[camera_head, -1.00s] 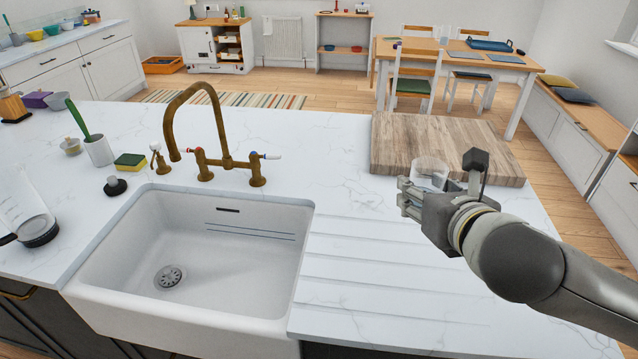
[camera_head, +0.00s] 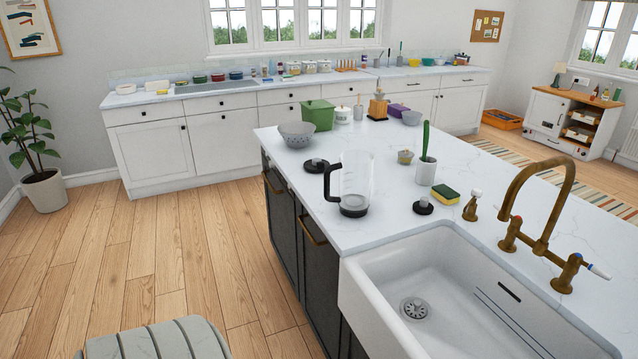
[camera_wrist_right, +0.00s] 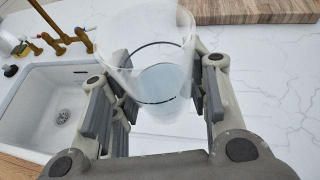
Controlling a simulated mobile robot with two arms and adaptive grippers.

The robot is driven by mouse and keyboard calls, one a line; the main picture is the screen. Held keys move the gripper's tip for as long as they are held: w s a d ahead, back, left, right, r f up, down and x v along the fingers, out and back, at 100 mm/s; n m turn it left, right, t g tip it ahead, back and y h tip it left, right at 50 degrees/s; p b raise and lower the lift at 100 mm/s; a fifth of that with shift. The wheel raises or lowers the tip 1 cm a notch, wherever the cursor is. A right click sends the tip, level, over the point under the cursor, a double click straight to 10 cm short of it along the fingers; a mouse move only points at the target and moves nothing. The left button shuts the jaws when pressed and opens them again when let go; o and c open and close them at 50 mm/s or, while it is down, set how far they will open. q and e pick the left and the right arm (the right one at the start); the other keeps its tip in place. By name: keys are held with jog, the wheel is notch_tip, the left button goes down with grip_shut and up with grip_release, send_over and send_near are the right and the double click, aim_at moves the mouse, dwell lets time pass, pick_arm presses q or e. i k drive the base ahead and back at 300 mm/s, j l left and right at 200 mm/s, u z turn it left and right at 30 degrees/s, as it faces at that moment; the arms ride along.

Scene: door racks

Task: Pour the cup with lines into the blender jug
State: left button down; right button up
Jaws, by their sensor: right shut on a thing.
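The blender jug (camera_head: 355,184) is a clear jug with a black handle and black base, upright near the front edge of the worktop, left of the sink in the head view. A clear cup (camera_wrist_right: 152,65) shows in the right wrist view, between the fingers of my right gripper (camera_wrist_right: 155,88). The gripper is shut on it. A dark line runs round the cup's lower part, and it looks pale and see-through; I cannot tell what is in it. My right gripper is outside the head view. My left gripper is in neither view.
The white sink (camera_head: 352,292) with a brass tap (camera_head: 540,215) lies right of the jug. A black lid-like piece (camera_head: 423,207), a yellow-green sponge (camera_head: 445,194) and a pot with a green-handled brush (camera_head: 426,170) stand nearby. A grey colander (camera_head: 297,134) is behind. A wooden board (camera_wrist_right: 255,10) lies beyond my right gripper.

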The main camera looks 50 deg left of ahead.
aim_at(355, 166)
jog(key=u, duration=1.5)
